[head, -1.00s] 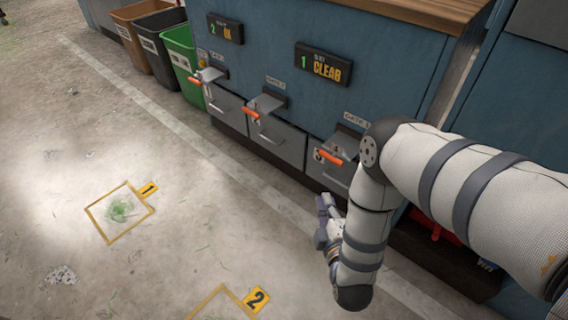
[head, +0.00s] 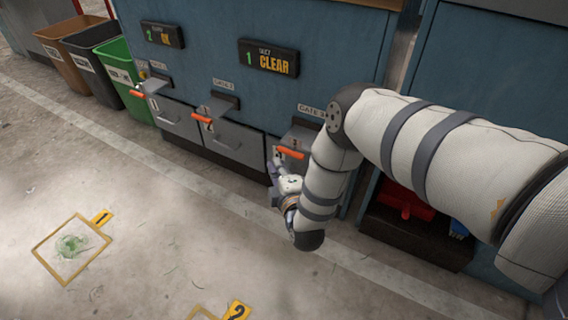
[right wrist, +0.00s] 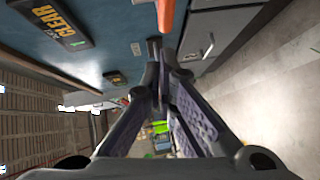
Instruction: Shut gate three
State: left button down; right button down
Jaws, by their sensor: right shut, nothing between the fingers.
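Gate three is the rightmost of the blue cabinet's gates, under a label (head: 312,110) that appears to read GATE 3. Its orange handle (head: 290,153) sticks out from a dark bracket (head: 301,134). My right gripper (head: 273,162) is shut and empty, just left of and below that handle. The arm hides part of the gate's front. In the right wrist view the fingers of my right gripper (right wrist: 160,62) are together, and an orange handle (right wrist: 166,16) shows just beyond the tips. I cannot tell whether they touch. My left gripper is not in view.
Gate two's orange handle (head: 202,118) and gate one's orange handle (head: 138,94) stand to the left. A display (head: 268,59) reads 1 CLEAR. Green (head: 124,85), black and brown bins stand at the far left. Open floor with yellow-framed patch 1 (head: 72,249) lies in front.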

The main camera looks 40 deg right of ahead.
aim_at(299, 145)
jog(key=d, duration=0.2)
jog(key=w+d, duration=0.1)
jog(key=shift+d+f+b, duration=0.1)
jog(key=shift+f+b, duration=0.25)
jog(key=shift+f, duration=0.05)
jog(key=shift+w+d, duration=0.1)
jog(key=shift+d, duration=0.05)
jog(key=shift+d, duration=0.1)
jog(key=w+d, duration=0.1)
jog(key=d, duration=0.1)
jog(key=w+d+b, duration=0.1)
jog(key=d, duration=0.1)
jog(key=w+d, duration=0.1)
jog(key=d, duration=0.2)
jog(key=shift+d, duration=0.1)
jog(key=shift+w+d, duration=0.1)
jog(key=shift+d, duration=0.2)
jog(key=shift+r, duration=0.1)
